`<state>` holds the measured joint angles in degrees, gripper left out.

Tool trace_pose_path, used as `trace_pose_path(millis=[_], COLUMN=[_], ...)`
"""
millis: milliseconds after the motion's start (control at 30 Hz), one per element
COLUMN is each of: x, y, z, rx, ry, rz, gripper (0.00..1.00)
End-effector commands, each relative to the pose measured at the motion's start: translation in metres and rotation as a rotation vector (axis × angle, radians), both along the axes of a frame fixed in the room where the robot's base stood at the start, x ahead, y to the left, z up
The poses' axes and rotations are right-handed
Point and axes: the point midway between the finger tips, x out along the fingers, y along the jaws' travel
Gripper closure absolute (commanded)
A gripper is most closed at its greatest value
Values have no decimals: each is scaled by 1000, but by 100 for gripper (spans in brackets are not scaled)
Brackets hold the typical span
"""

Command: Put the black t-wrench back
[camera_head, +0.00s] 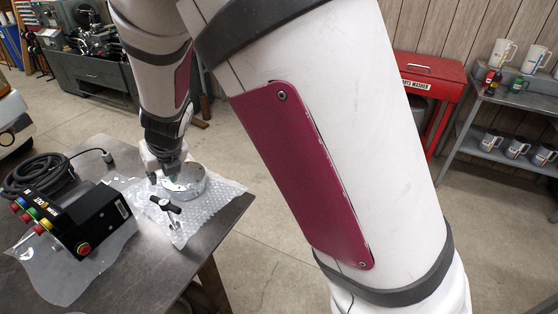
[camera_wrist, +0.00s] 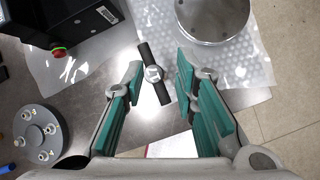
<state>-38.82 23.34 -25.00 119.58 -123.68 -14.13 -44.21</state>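The black t-wrench (camera_head: 165,205) has a black crossbar with a silver hub in the middle. In the head view it is at the near part of the bubble wrap, just in front of my gripper (camera_head: 167,174). In the wrist view the t-wrench (camera_wrist: 153,73) shows upright in the picture, between the tips of my gripper (camera_wrist: 160,68). Its teal-padded fingers are spread apart, with gaps on both sides of the wrench. The wrench's height below the fingertips is hard to judge. Its shaft below the hub is not clear.
A round metal can (camera_head: 186,180) sits on the bubble wrap (camera_head: 222,192). A black control box (camera_head: 97,222) with coloured buttons and a coiled cable (camera_head: 40,176) are to the left on the metal table (camera_head: 133,288). A grey disc with several studs (camera_wrist: 38,135) is lower left in the wrist view.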

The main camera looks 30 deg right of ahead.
Motion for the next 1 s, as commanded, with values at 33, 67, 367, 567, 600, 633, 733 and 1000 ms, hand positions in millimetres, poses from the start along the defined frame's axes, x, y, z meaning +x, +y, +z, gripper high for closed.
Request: trace_pose_path(millis=[33,67,367,567,600,633,733,1000], x=[9,13,-15,-104,-125,-142,-195,-285], y=[-13,-21,-154,-220,-226,-230,-229,-189], z=[28,44,176,204,204,204,198,183], rx=[86,144,740,1100,1165,1215,1358,-1495], ry=[-49,-77,-249,-215,-190,-167,-66,-236], rz=[-135,-224,-1221,-1848,-1967,-2056,-2332,2686], gripper=[73,73,73,73,73,73,73,73])
